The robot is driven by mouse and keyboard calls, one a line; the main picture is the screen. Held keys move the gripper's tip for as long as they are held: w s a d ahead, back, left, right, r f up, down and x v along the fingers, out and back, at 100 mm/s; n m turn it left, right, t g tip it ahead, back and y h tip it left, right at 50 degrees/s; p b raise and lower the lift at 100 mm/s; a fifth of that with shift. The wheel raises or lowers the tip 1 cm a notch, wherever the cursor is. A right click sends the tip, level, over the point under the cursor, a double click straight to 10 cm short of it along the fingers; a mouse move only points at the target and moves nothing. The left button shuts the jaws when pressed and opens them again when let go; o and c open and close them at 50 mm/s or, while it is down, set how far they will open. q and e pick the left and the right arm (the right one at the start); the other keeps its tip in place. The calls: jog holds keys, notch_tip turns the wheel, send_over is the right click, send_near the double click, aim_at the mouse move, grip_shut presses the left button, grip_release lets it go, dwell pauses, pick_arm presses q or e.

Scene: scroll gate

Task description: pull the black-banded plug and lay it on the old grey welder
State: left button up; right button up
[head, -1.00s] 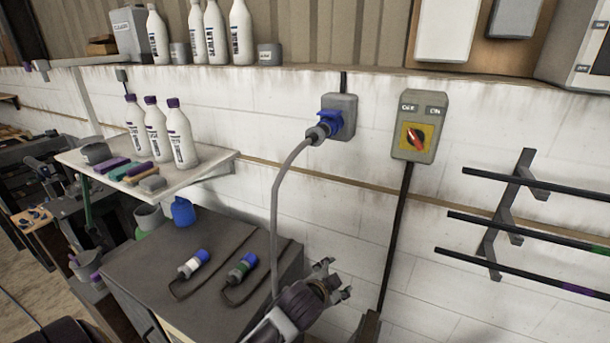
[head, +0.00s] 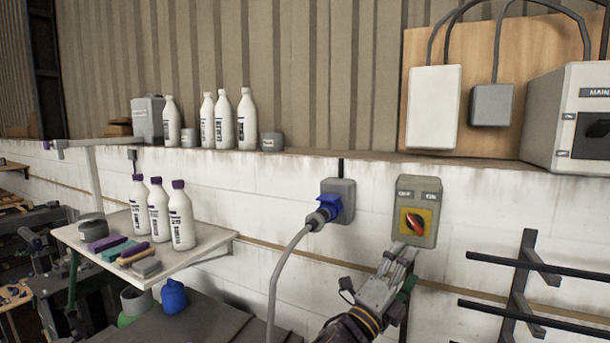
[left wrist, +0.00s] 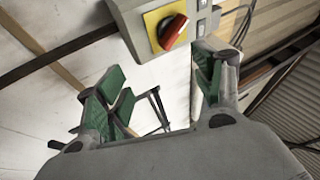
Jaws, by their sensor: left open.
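A blue plug (head: 325,212) sits in the blue-lidded grey wall socket (head: 345,188); its grey cable hangs down from it. A dark ring shows at the plug's rear, but I cannot be sure of its band colour. My left gripper (head: 403,258) is open and empty, just below the grey switch box (head: 417,200) and right of the plug. In the left wrist view the green-padded fingers (left wrist: 160,92) stand apart below the red knob (left wrist: 173,30) on its yellow plate. A dark flat top (head: 200,325) shows at the bottom; I cannot tell whether it is the welder.
A shelf (head: 215,238) with white bottles and brushes stands left of the socket. A blue jug (head: 174,296) is under it. Black rack bars (head: 530,310) stick out at the right. A ledge above carries more bottles. The wall between socket and switch box is clear.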

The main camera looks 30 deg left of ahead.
pick_arm(q)
jog(key=s+d+r+m+g+h, duration=0.5)
jog(key=d+r+m+g+h, duration=0.3)
jog(key=m, duration=0.9)
jog(key=s+d+r+m+g+h, duration=0.45)
jog(key=d+m+g+h, duration=0.4)
jog(key=m, duration=0.95)
jog(key=w+a+f+m+g+y, duration=0.1)
jog(key=w+a+m+y, duration=0.2)
jog(key=a+m+y, duration=0.5)
jog(key=w+a+f+m+g+y, duration=0.1)
jog(key=w+a+m+y, duration=0.2)
jog(key=a+m+y, duration=0.5)
jog(key=s+a+r+n+t+y, duration=0.1)
jog(key=a+r+y, duration=0.3)
jog(key=a, duration=0.7)
jog(key=s+a+r+t+y, duration=0.1)
jog(key=a+r+y, duration=0.3)
jog(key=a, duration=0.7)
jog(key=shift+r+n, duration=0.4)
jog(key=shift+r, duration=0.2)
jog(key=shift+f, duration=0.2)
